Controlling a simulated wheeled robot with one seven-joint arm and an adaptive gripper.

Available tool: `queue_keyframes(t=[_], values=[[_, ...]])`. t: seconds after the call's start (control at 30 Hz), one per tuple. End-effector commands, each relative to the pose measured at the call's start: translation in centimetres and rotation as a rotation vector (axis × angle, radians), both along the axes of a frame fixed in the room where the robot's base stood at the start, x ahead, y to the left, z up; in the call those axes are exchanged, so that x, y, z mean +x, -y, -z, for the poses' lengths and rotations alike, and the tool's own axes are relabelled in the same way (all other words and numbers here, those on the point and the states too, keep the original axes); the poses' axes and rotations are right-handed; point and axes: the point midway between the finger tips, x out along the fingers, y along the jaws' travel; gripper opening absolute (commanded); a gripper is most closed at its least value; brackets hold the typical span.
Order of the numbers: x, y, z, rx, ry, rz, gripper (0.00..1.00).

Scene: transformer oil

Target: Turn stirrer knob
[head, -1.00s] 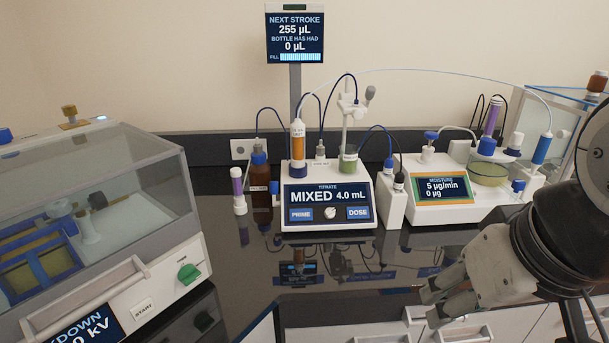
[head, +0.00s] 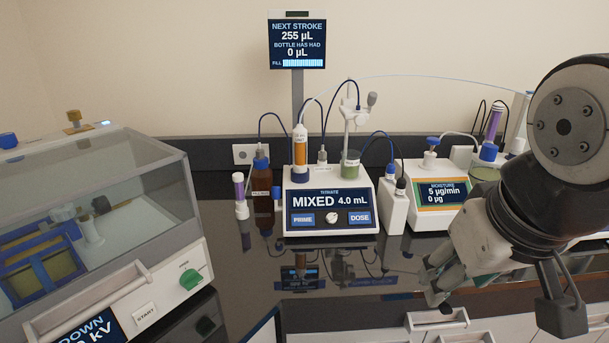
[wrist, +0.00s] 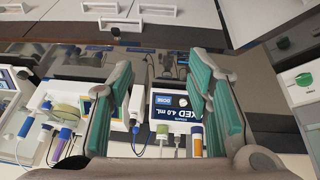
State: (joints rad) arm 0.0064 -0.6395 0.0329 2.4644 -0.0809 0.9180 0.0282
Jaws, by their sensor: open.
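A small white knob (head: 332,217) sits between the PRIME and DOSE buttons on the titrator (head: 300,190), whose screen reads MIXED 4.0 mL. The knob also shows in the wrist view (wrist: 183,102), between my fingers. A green knob (head: 190,279) is on the front of the clear-lidded tester at the left, under a label too small to read. It also shows at the right of the wrist view (wrist: 303,79). My gripper (head: 432,284) is open and empty, right of the titrator and nearer the camera, touching neither knob. Its green-padded fingers (wrist: 160,68) are spread apart.
The moisture unit (head: 445,192), partly hidden by my arm, stands right of the titrator. White drawers (head: 440,318) are at the front. The dark counter before the titrator is clear.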

Motion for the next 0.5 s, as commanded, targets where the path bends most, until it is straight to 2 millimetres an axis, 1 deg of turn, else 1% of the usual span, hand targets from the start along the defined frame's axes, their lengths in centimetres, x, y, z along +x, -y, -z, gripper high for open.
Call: queue_keyframes(t=[0.03, 0.07, 0.1, 0.17, 0.2, 0.27, 0.3, 0.37, 0.4, 0.47, 0.5], values=[[1.6, 0.1, -0.5, -0.03, -0.009, -0.009, 0.46], [2.6, 0.1, -0.8, -0.051, -0.012, -0.017, 0.46], [4.1, 0.2, -1.2, -0.078, -0.015, -0.028, 0.46], [6.3, 0.1, -1.6, -0.116, -0.018, -0.047, 0.46], [7.9, 0.0, -1.7, -0.139, -0.018, -0.06, 0.46], [10.2, -0.4, -1.9, -0.171, -0.018, -0.083, 0.46], [11.8, -0.6, -1.9, -0.189, -0.017, -0.098, 0.46], [14.2, -1.1, -1.8, -0.214, -0.016, -0.125, 0.46], [15.8, -1.6, -1.6, -0.229, -0.014, -0.141, 0.46], [18.2, -2.2, -1.1, -0.248, -0.011, -0.169, 0.46], [19.7, -2.7, -0.7, -0.257, -0.008, -0.189, 0.46]])
